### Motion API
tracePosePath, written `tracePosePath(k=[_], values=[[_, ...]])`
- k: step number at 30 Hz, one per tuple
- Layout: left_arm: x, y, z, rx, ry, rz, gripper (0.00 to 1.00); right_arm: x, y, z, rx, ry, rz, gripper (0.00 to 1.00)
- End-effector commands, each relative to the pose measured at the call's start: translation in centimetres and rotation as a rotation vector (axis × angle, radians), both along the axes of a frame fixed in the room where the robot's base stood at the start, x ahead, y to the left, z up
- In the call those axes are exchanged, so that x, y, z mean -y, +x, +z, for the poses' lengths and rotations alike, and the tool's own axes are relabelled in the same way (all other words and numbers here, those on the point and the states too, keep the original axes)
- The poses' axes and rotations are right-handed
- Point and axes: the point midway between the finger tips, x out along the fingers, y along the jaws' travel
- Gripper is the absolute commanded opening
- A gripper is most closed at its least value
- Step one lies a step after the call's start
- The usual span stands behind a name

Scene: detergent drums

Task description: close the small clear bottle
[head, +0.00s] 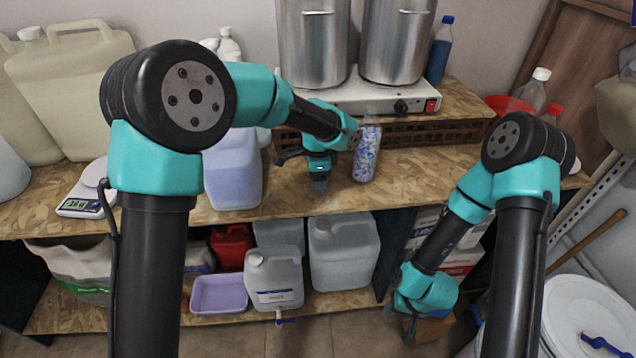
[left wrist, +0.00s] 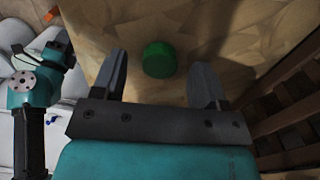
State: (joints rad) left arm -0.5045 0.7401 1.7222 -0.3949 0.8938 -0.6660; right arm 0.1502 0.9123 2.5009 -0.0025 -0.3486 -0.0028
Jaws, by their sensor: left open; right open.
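The small clear bottle (head: 366,152) stands upright on the wooden worktop, with blue and white contents. Its mouth is hard to make out against the white hot plate behind it. A green cap (left wrist: 159,59) lies on the worktop, seen in the left wrist view between and a little beyond my left fingertips. My left gripper (head: 319,186) points down at the worktop, left of the bottle, open and empty; it also shows in the left wrist view (left wrist: 160,82). The cap is not visible in the head view. My right gripper (head: 408,330) hangs low at the right, open, below worktop height.
A hot plate (head: 360,97) with two steel pots stands on a raised shelf behind the bottle. A jug of bluish liquid (head: 232,180) stands left of my left gripper. A scale (head: 82,203) is at the far left. The worktop right of the bottle is clear.

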Motion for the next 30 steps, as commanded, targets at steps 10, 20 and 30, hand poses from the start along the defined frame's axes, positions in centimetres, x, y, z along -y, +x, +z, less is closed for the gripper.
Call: tracePosePath(k=[10, 20, 30], values=[[-0.01, 0.03, -0.86, 0.001, -0.001, 0.001, 0.67, 0.00, 0.00, 0.00, 0.000, 0.000, 0.000, 0.43], [0.00, 0.02, -0.83, 0.001, -0.001, 0.000, 0.59, 0.00, 0.00, 0.00, 0.000, 0.000, 0.000, 0.43], [0.00, 0.02, -0.83, 0.001, -0.001, 0.000, 0.27, 0.00, 0.00, 0.00, 0.000, 0.000, 0.000, 0.43]])
